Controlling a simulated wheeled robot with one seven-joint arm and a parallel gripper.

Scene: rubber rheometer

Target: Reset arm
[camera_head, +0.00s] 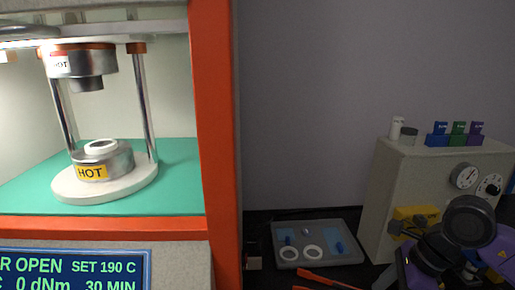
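My arm, with dark round joints and purple links, is folded at the lower right in the head view, in front of a beige cabinet (377,190). Its end is not clearly shown among the dark and purple parts, so I cannot make out the fingers or whether they hold anything. The rheometer (214,150) with its orange-red frame stands at the left, apart from my arm. Its upper die (82,63) is raised well above the lower die (118,162), marked HOT. A pale ring-shaped piece (100,147) lies on top of the lower die.
A grey tray (345,259) with white rings and blue pieces lies right of the rheometer. Orange-red strips (325,279) show at the bottom edge. The screen (75,270) reads OPEN, SET 190 C.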

